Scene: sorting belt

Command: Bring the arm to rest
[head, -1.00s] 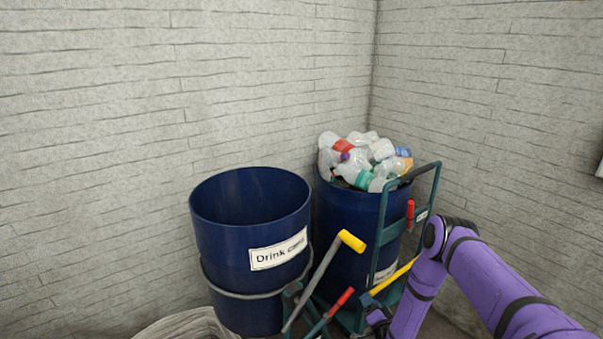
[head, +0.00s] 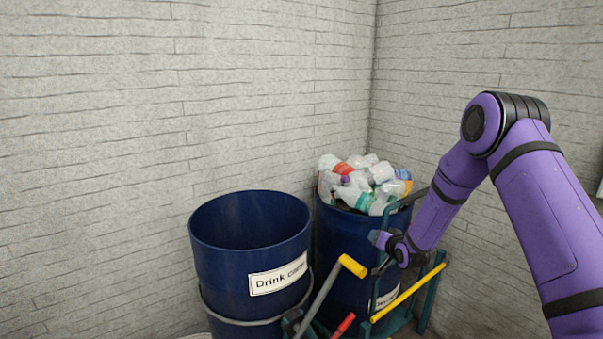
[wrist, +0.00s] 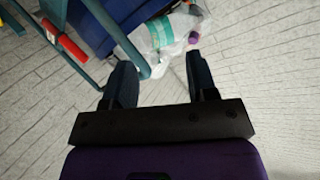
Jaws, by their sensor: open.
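My gripper (wrist: 160,72) shows in the wrist view with its two dark fingers apart, and nothing is held between them. Beyond the fingertips are a clear plastic bottle with a green label (wrist: 153,33) and part of a blue barrel (wrist: 88,28). In the head view my purple arm rises from the lower right, bends at a high elbow and slopes down to the wrist in front of the bottle-filled blue barrel (head: 335,240). The fingers cannot be made out clearly there.
An empty-looking blue barrel labelled "Drink cans" (head: 215,265) stands to the left. A green hand truck (head: 428,305) with a yellow bar is at the full barrel. A grey lever with a yellow grip (head: 352,266) rises in front. Grey brick walls (head: 200,90) meet behind the barrels.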

